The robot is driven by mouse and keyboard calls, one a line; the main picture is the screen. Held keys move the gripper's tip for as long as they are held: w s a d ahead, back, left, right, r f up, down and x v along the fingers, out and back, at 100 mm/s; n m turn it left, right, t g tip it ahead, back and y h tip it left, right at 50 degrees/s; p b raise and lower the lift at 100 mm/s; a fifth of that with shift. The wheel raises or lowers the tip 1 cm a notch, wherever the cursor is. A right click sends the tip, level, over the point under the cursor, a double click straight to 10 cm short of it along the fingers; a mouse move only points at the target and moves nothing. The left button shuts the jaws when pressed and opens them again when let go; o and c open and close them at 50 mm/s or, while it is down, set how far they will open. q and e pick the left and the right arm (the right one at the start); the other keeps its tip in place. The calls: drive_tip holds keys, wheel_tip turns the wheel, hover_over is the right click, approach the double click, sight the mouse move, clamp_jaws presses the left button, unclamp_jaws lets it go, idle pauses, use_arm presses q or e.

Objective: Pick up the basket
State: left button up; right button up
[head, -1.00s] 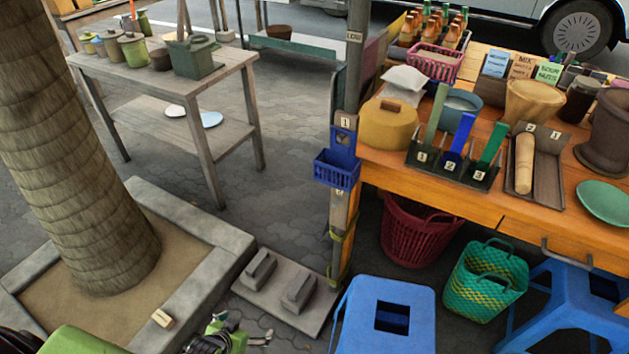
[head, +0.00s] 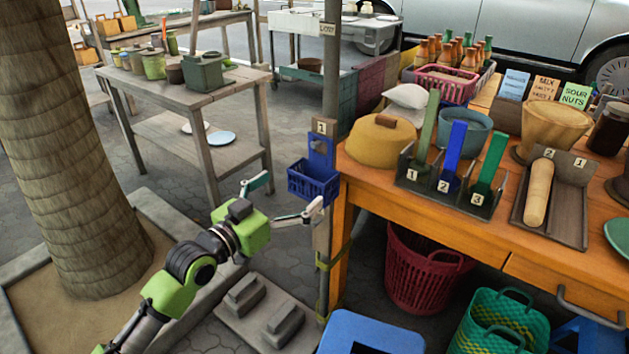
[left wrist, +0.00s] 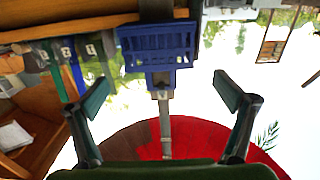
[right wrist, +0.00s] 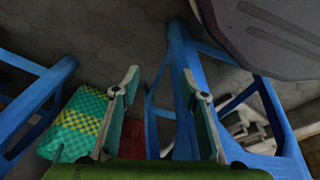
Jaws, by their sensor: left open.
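A small blue basket (head: 312,182) hangs on the post at the table's left corner, below a tag marked 1. It shows upside down in the left wrist view (left wrist: 157,47), ahead of the fingers. My left gripper (head: 290,194) is open and empty, just left of and in front of this basket, with its fingers apart. My right gripper (right wrist: 160,74) is open and empty, low among blue stool legs. A dark red basket (head: 425,272) and a green woven basket (head: 500,325) stand on the ground under and before the table; the green one shows in the right wrist view (right wrist: 78,122).
The orange table (head: 455,212) holds a tan lidded pot (head: 378,145), a numbered pestle rack (head: 450,185) and a mortar (head: 553,125). A blue stool (head: 370,335) stands below. A tree trunk (head: 75,160) and grey side table (head: 185,100) are left.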

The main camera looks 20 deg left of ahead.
sight(320, 168)
use_arm(q)
drive_tip(key=x, duration=0.3)
drive_tip(key=shift+w+d, duration=0.1)
drive_tip(key=shift+w, duration=0.25)
drive_tip(key=x, duration=0.5)
drive_tip(key=shift+d+f+b, duration=0.1)
drive_tip(key=shift+f+b, duration=0.15)
drive_tip(key=shift+b, duration=0.15)
drive_tip(key=shift+s, duration=0.1)
drive_tip(key=c, duration=1.3)
use_arm(e)
drive_tip(key=r, duration=0.1)
drive_tip(key=w+r, duration=0.1)
drive_tip(key=shift+w+r, duration=0.1)
drive_tip(key=shift+r, duration=0.3)
